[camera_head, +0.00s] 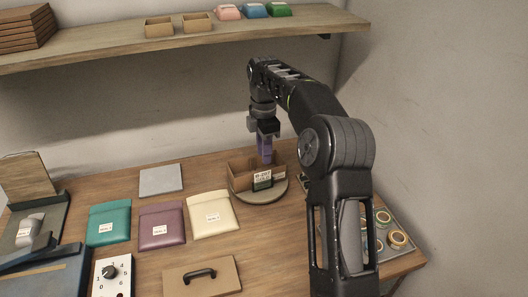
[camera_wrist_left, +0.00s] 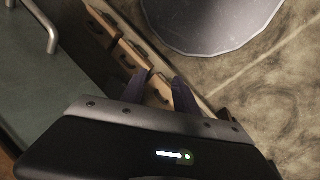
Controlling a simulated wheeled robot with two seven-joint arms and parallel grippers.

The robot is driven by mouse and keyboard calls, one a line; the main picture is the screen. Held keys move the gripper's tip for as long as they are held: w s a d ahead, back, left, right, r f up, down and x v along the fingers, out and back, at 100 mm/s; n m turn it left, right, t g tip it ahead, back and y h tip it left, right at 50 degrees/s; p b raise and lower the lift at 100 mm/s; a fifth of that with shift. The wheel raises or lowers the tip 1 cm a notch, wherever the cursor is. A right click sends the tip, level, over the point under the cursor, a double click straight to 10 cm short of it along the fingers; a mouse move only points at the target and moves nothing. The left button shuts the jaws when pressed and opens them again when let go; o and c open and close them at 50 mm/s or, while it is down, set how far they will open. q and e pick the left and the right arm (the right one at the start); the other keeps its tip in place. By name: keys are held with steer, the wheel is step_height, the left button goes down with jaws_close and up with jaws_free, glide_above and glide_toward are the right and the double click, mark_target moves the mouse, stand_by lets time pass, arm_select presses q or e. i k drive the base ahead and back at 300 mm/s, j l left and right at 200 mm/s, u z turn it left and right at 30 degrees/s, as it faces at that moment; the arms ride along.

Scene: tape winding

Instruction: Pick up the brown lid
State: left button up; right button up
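The brown lid (camera_head: 184,284), a flat brown panel with a black bar handle (camera_head: 200,275), lies on the front of the table in the head view. My right gripper (camera_head: 267,160) points down with its purple fingers at the open brown box (camera_head: 240,170), well behind and right of the lid. Its fingertips are close to the box; whether they are apart or closed is unclear. My left gripper is outside the head view. In the left wrist view my left gripper (camera_wrist_left: 162,88) has its two dark purple fingers apart, with nothing visible between them.
The box stands on a round turntable (camera_head: 268,195) and bears a dark label. Teal (camera_head: 109,222), purple (camera_head: 161,225) and cream (camera_head: 212,214) pouches lie behind the lid. A white dial box (camera_head: 112,277) is left of it. Tape rolls (camera_head: 397,239) sit at the right.

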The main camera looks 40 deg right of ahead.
mark_target(219, 277)
steer(key=k, duration=1.5)
